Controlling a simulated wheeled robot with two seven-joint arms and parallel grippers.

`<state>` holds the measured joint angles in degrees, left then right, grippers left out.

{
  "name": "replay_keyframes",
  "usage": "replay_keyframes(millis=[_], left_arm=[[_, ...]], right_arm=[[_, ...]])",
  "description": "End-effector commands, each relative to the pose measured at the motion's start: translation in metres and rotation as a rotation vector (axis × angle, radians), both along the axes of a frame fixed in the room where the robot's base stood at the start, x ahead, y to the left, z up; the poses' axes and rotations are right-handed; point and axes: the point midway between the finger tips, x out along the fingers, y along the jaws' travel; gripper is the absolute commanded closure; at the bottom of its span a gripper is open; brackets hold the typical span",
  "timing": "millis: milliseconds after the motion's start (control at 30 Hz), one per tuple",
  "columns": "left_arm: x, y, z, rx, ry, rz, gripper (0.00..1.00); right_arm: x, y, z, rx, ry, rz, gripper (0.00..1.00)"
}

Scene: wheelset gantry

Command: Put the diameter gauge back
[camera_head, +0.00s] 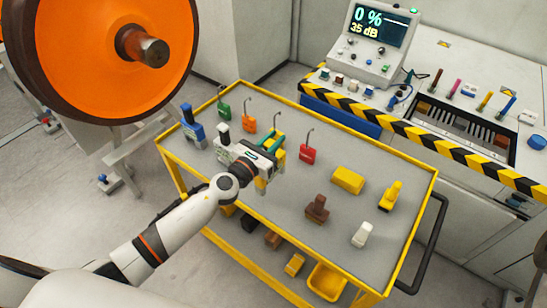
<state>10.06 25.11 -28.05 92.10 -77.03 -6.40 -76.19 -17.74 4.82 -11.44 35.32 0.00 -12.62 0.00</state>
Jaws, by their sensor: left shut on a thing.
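My left gripper (264,154) reaches over the grey top of the yellow-framed cart. It is shut on a small yellow and teal tool, which I take to be the diameter gauge (270,140). The white gripper body and wrist hide part of the tool. I cannot tell whether the tool touches the cart top (345,212). My right gripper is not in view.
On the cart stand a blue tool (192,129), green (223,108), orange (249,122) and red (308,154) hooked pieces, a yellow block (347,180), a brown piece (317,209) and a white piece (363,234). A striped-edge console (430,145) stands behind. An orange wheel (80,55) is at upper left.

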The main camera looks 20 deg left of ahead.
Motion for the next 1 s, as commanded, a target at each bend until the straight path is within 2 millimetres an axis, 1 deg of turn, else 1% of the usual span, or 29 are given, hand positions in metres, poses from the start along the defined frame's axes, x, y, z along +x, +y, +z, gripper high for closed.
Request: replay_keyframes(millis=[133, 300, 367, 633, 800, 833, 933, 1000], left_arm=[[0.001, 0.000, -0.009, -0.003, -0.002, 0.002, 1.00], [0.001, 0.000, -0.033, -0.004, -0.002, 0.001, 1.00], [0.001, 0.000, -0.037, -0.003, -0.003, 0.002, 1.00], [0.001, 0.000, -0.036, -0.002, -0.002, 0.001, 1.00], [0.001, 0.000, -0.041, -0.001, -0.003, 0.001, 1.00], [0.000, 0.000, -0.041, -0.001, -0.001, 0.001, 0.74], [0.000, 0.000, -0.040, -0.001, -0.001, 0.001, 0.57], [0.000, 0.000, -0.040, -0.001, -0.001, 0.001, 0.57]], right_arm=[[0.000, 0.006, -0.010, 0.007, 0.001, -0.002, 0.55], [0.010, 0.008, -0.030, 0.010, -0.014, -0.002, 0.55], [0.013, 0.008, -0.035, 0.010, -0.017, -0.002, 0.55], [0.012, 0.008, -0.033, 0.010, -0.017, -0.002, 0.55], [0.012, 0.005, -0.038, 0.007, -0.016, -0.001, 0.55], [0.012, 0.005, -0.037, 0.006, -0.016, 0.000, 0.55], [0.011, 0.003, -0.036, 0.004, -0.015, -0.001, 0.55], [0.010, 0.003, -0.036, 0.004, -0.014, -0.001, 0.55]])
